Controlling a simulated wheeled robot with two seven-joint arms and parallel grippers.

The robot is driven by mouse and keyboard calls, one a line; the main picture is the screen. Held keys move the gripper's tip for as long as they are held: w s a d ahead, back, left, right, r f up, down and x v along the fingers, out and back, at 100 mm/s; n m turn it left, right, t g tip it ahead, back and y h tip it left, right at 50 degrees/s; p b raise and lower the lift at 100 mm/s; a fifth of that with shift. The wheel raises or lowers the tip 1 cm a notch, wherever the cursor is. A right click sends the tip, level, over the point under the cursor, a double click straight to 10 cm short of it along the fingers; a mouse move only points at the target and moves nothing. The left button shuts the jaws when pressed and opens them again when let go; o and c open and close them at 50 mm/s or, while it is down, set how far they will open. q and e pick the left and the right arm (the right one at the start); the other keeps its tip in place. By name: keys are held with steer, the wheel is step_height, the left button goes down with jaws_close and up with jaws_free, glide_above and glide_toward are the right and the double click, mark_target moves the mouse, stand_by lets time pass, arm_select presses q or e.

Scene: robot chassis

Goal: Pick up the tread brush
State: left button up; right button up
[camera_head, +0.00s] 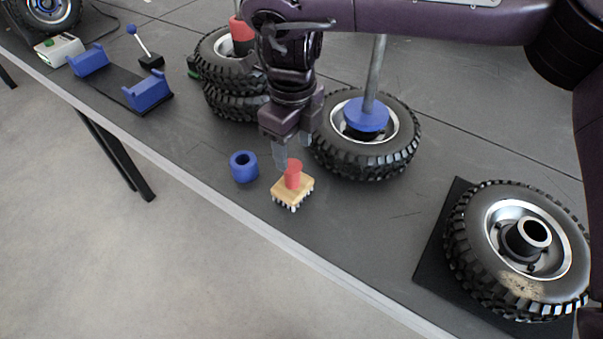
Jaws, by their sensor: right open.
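The tread brush (291,192) stands bristles down on the dark table, with a light wooden block and a red upright handle (293,174). My right gripper (289,160) points down right at the red handle, its fingers just above and around the handle's upper left. It is open; whether a finger touches the handle I cannot tell. The far finger is partly hidden. My left gripper is not in view.
A blue ring (244,167) lies just left of the brush. A wheel with a blue collar and post (367,143) stands close behind right. Another wheel (520,248) lies on a black mat at the right. Stacked tyres (233,103) and a blue cradle (146,91) are left.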

mark_target(292, 165)
steer(key=f, duration=0.7)
steer(key=shift+s+a, duration=0.15)
steer(key=shift+a, duration=0.05)
steer(key=c, duration=1.1)
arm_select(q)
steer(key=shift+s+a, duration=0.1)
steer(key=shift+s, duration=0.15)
arm_select(e)
steer(key=shift+c, duration=0.2)
